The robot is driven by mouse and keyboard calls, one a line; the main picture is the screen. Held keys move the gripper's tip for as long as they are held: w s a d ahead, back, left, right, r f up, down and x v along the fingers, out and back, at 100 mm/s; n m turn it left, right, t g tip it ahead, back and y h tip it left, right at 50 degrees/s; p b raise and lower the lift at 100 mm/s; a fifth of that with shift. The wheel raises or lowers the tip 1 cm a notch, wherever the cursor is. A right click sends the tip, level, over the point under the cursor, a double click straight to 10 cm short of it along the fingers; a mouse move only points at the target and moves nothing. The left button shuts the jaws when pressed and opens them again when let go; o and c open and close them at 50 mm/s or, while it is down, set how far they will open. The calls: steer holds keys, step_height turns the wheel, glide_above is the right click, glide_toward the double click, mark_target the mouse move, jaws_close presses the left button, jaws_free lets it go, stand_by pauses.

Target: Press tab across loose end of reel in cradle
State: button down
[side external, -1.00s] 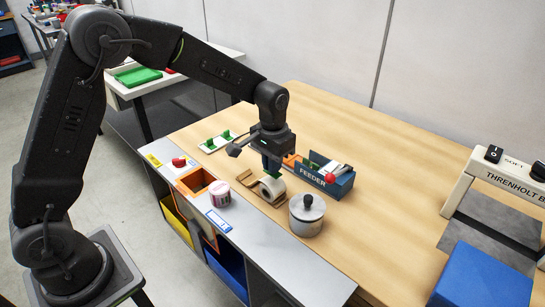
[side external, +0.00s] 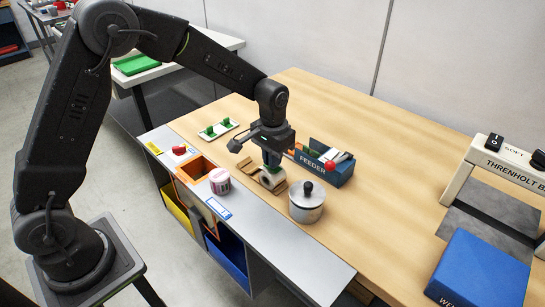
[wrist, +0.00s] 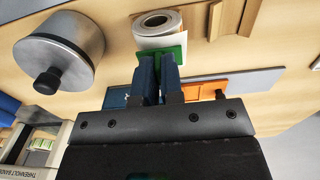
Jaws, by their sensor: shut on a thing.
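The white reel (side external: 272,180) lies on its side in the wooden cradle (side external: 247,169). In the wrist view the reel (wrist: 158,27) is at the top middle, its ringed end face partly showing. My gripper (side external: 271,164) points down right over the reel. Its blue fingers (wrist: 158,80) are shut on a green tab (wrist: 172,50). The tab's flat green face lies against or very close to the reel's side; I cannot tell if it touches.
The blue feeder box (side external: 328,168) stands just behind and right. A lidded metal pot (side external: 307,204) is close at right, and a pink-and-white roll (side external: 220,181) at left. A white plate with green pieces (side external: 218,129) lies behind.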

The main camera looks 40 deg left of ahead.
steer(key=shift+f, duration=0.25)
stand_by(0.6)
steer(key=c, duration=1.2)
jaws_free()
step_height(320, 180, up, 14)
steer(key=s+a+r+t, duration=0.1)
steer(key=s+r, duration=0.2)
steer(key=s, duration=0.4)
steer(key=s+a+r+t, duration=0.1)
steer(key=s+r+t, duration=0.1)
steer(key=s+r, duration=0.3)
steer(key=s+f+t, duration=0.1)
steer(key=s, duration=0.3)
steer(key=s+f, duration=0.1)
steer(key=s, duration=0.3)
steer(key=s+a+f+t, duration=0.1)
steer(key=s+f, duration=0.1)
steer(key=s, duration=0.3)
steer(key=shift+s+t, duration=0.1)
steer(key=shift+t, duration=0.2)
